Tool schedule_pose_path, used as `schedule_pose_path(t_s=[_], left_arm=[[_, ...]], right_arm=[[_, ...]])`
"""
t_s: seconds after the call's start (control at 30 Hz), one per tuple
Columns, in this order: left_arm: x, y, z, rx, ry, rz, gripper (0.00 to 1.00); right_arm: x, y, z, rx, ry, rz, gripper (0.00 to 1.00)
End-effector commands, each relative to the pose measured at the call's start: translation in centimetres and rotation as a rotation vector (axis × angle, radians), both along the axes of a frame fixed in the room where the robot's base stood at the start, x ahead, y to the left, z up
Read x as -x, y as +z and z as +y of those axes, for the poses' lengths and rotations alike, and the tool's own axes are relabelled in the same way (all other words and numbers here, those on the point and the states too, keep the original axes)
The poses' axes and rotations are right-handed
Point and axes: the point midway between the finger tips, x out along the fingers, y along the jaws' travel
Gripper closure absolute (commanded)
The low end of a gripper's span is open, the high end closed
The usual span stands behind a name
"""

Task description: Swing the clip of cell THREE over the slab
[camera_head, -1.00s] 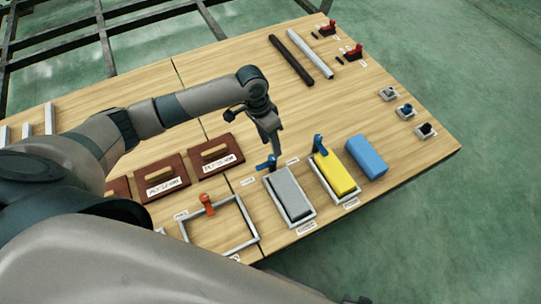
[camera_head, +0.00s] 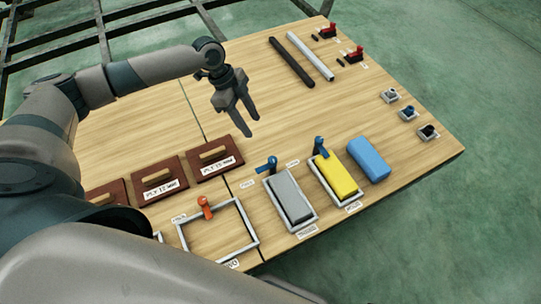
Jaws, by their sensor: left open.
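A grey slab (camera_head: 291,196) lies in a pale frame (camera_head: 314,222), with a blue clip (camera_head: 268,165) at its far end. The clip's arm points left, off the slab. A yellow slab (camera_head: 338,176) lies in the frame to its right, with a blue clip (camera_head: 319,146) standing at its far end. An empty frame (camera_head: 249,213) with an orange clip (camera_head: 205,206) is to the left. The cell labels are too small to read surely. My left gripper (camera_head: 248,127) is open and empty, above the board beyond the grey slab's clip. My right gripper is out of view.
A blue block (camera_head: 368,160) lies right of the yellow slab. Brown boards with handles (camera_head: 215,162) stand at left. Dark and silver bars (camera_head: 292,62), red-handled parts (camera_head: 354,54) and small switches (camera_head: 408,112) lie farther off. The middle of the wooden top is clear.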

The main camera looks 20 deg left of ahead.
Motion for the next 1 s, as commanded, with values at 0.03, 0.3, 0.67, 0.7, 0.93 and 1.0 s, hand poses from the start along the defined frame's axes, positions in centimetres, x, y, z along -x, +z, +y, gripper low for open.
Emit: schedule_pose_path(t_s=[0.03, 0.3, 0.67, 0.7, 0.93, 1.0], left_arm=[[0.0, 0.0, 0.0, 0.0, 0.0, 0.0, 0.56], [0.0, -1.0, -0.4, -0.001, 0.0, 0.002, 0.56], [-0.2, -5.7, -2.4, 0.0, 0.0, 0.005, 0.56], [-0.3, -6.4, -2.7, 0.0, 0.002, 0.004, 0.56], [-0.4, -10.3, -4.3, 0.0, 0.001, 0.004, 0.56], [-0.5, -11.4, -4.7, -0.001, 0.003, 0.005, 0.56]], right_arm=[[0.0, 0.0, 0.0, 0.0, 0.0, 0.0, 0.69], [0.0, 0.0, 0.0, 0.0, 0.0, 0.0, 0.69], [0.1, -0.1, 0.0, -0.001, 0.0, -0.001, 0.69], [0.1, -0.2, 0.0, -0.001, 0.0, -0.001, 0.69], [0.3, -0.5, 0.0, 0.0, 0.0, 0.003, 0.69], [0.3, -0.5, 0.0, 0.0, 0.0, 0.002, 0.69]])
